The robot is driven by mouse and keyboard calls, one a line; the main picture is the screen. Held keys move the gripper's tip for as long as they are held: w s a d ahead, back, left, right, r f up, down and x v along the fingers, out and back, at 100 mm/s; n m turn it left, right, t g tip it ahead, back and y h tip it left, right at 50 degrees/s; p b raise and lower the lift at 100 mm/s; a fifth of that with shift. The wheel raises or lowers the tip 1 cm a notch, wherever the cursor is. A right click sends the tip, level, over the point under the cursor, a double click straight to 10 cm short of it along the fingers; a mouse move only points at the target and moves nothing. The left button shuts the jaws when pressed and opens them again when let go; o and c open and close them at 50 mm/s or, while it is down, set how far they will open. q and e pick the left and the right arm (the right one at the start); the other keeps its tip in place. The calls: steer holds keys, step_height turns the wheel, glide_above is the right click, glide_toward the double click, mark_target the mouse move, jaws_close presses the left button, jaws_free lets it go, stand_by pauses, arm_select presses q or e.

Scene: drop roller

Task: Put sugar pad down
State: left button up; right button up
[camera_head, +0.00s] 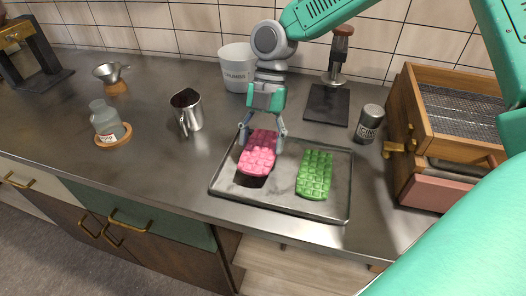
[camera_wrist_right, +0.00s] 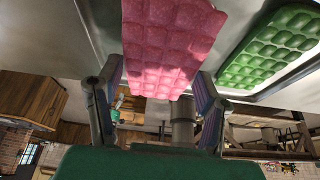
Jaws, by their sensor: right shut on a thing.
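A pink quilted pad (camera_head: 258,153) is held by my right gripper (camera_head: 262,136) over the left part of a metal tray (camera_head: 238,198). A dark shadow shows below the pad's near end, so it seems to be slightly above the tray. In the right wrist view, the pink pad (camera_wrist_right: 165,45) lies between the two fingers of the right gripper (camera_wrist_right: 158,95). A green quilted pad (camera_head: 314,174) lies on the right part of the tray; it also shows in the right wrist view (camera_wrist_right: 272,48). My left gripper is not in view.
A dark can (camera_head: 369,124) and a wooden box with a wire rack (camera_head: 465,115) stand right of the tray. A metal pitcher (camera_head: 187,111), white bucket (camera_head: 238,68) and black stand (camera_head: 327,104) are behind.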

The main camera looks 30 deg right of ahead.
mark_target(262, 144)
steer(key=shift+w+a+f, duration=0.15)
steer(key=shift+a+f, duration=0.4)
steer(key=shift+f, duration=0.25)
steer(key=shift+a+f, duration=0.25)
steer(key=shift+f, duration=0.65)
steer(key=shift+d, duration=0.1)
steer(key=o, duration=1)
steer(key=shift+d+f, duration=0.1)
steer(key=shift+d, duration=0.15)
steer(key=o, duration=0.3)
steer(key=shift+d, duration=0.3)
steer(key=shift+a+r, duration=0.2)
steer(key=shift+r, duration=0.15)
steer(key=v, duration=0.4)
steer(key=shift+w+a+r, duration=0.1)
steer(key=shift+a+r, duration=0.15)
steer(key=shift+r, duration=0.15)
steer(key=v, duration=0.3)
steer(key=d+v, duration=0.1)
steer(key=v, duration=0.2)
steer(key=shift+a+r, duration=0.1)
steer(key=shift+r, duration=0.1)
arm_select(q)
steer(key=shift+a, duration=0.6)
arm_select(e)
steer(key=shift+a, duration=0.25)
